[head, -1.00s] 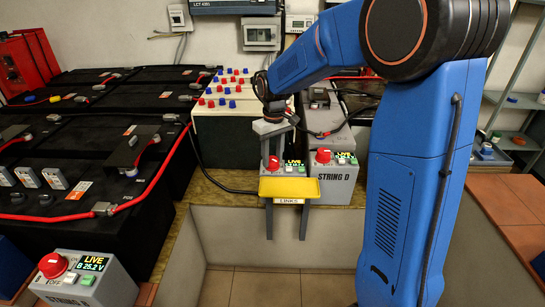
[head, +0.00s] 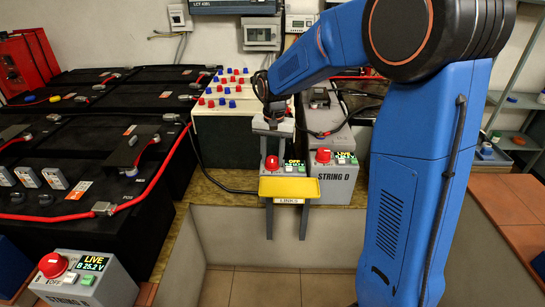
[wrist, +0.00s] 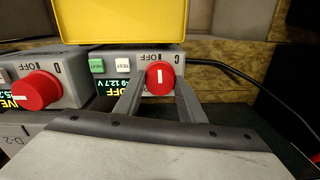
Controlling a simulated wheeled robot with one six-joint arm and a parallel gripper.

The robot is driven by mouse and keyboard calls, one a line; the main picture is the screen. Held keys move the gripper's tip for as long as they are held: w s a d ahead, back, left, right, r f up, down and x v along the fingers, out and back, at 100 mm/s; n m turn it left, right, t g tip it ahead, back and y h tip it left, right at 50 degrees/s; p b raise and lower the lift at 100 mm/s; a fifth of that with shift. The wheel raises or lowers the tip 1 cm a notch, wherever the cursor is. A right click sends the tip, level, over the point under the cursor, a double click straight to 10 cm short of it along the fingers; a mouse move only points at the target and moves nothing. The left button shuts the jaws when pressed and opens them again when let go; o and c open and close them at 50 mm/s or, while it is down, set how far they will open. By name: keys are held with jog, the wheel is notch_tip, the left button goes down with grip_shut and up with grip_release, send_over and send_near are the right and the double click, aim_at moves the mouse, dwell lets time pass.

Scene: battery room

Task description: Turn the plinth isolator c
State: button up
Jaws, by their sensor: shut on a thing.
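The plinth isolator c is a grey box (head: 293,169) on the wooden ledge, partly hidden behind a yellow tray in the head view. In the wrist view the box (wrist: 181,49) appears upside down with the letter C, an OFF mark, and a display reading OFF. Its red knob (wrist: 160,75) has a white line standing upright in the picture, in line with the OFF mark. My gripper (wrist: 160,92) is shut on this knob, one finger on each side. In the head view the gripper (head: 272,158) reaches down from above onto the knob.
The STRING D isolator (head: 335,188) stands close on the right with its red knob and LIVE display. The yellow tray (head: 289,187) hangs just in front. Another isolator (head: 88,284), reading LIVE B, is at front left. Black batteries (head: 70,160) fill the left.

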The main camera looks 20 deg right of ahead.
aim_at(274, 159)
jog(key=shift+m, duration=0.4)
jog(key=o, duration=1)
jog(key=shift+o, duration=0.2)
notch_tip(274, 159, up, 18)
jog(key=shift+s+d+f, duration=0.15)
jog(key=shift+d+f, duration=0.05)
jog(key=shift+f, duration=0.05)
